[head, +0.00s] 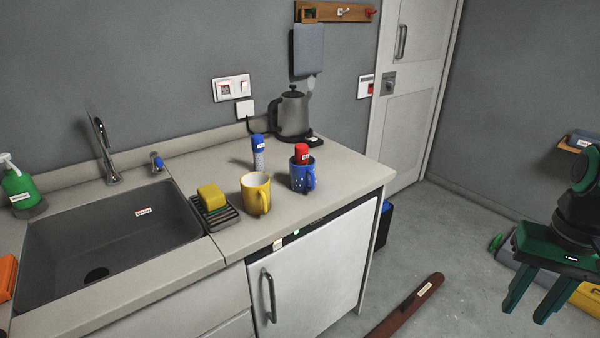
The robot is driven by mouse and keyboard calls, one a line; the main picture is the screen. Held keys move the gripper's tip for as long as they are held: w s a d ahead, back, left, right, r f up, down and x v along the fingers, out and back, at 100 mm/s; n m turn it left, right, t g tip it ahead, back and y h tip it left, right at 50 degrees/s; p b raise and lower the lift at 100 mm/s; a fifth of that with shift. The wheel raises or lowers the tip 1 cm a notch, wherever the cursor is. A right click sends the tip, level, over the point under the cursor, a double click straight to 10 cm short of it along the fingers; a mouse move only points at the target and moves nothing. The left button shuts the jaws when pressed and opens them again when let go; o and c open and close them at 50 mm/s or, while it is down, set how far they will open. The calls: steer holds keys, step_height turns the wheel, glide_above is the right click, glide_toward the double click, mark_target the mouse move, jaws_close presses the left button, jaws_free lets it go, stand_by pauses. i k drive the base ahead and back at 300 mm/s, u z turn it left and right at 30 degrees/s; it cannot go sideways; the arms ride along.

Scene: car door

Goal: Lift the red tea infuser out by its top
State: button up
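The red tea infuser (302,150) stands in a blue speckled mug (303,177) on the counter. Only its red top, with a small white label, shows above the rim; its lower part is hidden inside the mug. The mug's handle faces the front right. My green gripper (527,305) is at the far right, well away from the counter, over the floor. Its two fingers point down and stand apart, with nothing between them.
A yellow mug (256,193) and a blue-topped infuser (258,152) stand left of the blue mug. A kettle (291,116) is behind it. The counter's right edge is close by. A brown beam (408,310) lies on the floor between counter and gripper.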

mark_target(301, 149)
steer(key=u, duration=0.05)
steer(key=i, duration=1)
steer(key=z, duration=0.05)
